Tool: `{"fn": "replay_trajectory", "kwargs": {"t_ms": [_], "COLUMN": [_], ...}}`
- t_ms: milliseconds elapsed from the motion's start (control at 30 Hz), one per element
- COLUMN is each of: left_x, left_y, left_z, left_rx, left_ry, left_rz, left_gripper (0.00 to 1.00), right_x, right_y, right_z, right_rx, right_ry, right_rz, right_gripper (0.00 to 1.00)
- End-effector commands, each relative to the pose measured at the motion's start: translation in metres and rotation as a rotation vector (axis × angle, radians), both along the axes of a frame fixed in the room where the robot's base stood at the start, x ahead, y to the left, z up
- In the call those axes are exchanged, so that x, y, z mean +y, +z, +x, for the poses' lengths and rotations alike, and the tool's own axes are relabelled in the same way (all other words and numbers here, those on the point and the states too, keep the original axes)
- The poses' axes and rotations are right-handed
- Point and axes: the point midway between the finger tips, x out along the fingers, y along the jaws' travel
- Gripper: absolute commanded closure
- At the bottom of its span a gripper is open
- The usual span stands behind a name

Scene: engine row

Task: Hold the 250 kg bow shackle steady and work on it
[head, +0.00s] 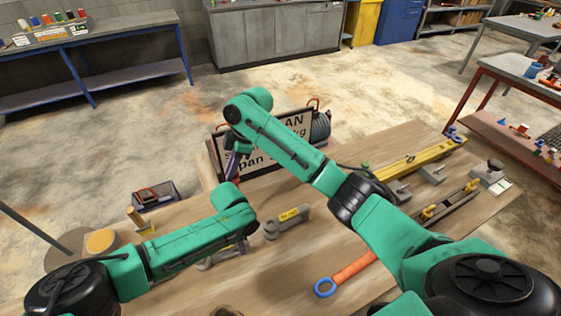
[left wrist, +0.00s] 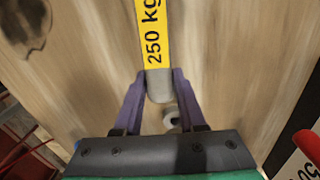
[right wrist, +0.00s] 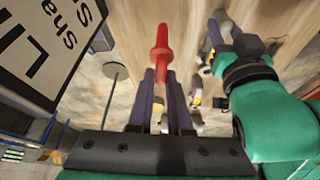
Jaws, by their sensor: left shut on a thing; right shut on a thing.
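The bow shackle (left wrist: 152,35) shows in the left wrist view as a yellow band marked "250 kg" with a grey metal end. My left gripper (left wrist: 160,80) is shut on that grey end, low over the wooden bench. In the head view my left gripper (head: 242,246) is largely hidden by its own arm. In the head view my right gripper (head: 236,158) is farther back, in front of a sign. Whether the red piece touches the shackle is hidden.
A grey fitting with a yellow label (head: 288,222) lies on the bench (head: 330,232) beside my left gripper. The lettered sign (head: 262,168) stands at the bench's back edge. An orange-handled tool with a blue ring (head: 345,276) and a yellow bar (head: 415,160) lie to the right.

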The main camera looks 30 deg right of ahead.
Motion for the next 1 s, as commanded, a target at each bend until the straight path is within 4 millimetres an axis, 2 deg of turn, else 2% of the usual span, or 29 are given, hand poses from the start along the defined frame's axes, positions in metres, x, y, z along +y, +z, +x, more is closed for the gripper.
{"fn": "replay_trajectory", "kwargs": {"t_ms": [33, 200, 300, 400, 500, 600, 700, 1000], "left_x": [0.003, 0.003, 0.003, 0.003, 0.003, 0.003, 0.003, 0.003], "left_y": [-0.004, -0.004, -0.004, -0.004, -0.004, -0.004, -0.004, -0.004], "left_z": [-0.002, -0.002, -0.002, -0.002, -0.002, -0.002, -0.002, -0.002], "left_rx": [0.005, 0.005, 0.005, 0.006, 0.006, 0.006, 0.006, 0.006], "left_ry": [0.002, 0.002, 0.002, 0.002, 0.002, 0.003, 0.003, 0.003], "left_rz": [0.006, 0.007, 0.007, 0.008, 0.008, 0.008, 0.008, 0.008], "left_gripper": [1.0, 1.0, 1.0, 1.0, 1.0, 1.0, 1.0, 1.0], "right_x": [0.023, 0.091, 0.12, 0.14, 0.15, 0.154, 0.155, 0.155], "right_y": [0.007, 0.019, 0.023, 0.026, 0.027, 0.028, 0.028, 0.028], "right_z": [-0.004, -0.039, -0.064, -0.087, -0.104, -0.114, -0.117, -0.117], "right_rx": [-0.002, 0.004, 0.007, 0.009, 0.012, 0.01, 0.01, 0.008], "right_ry": [0.112, 0.655, 0.997, 1.303, 1.544, 1.693, 1.741, 1.743], "right_rz": [0.002, -0.001, -0.003, -0.004, -0.005, -0.002, -0.001, 0.001], "right_gripper": [1.0, 1.0, 1.0, 1.0, 1.0, 1.0, 1.0, 1.0]}}
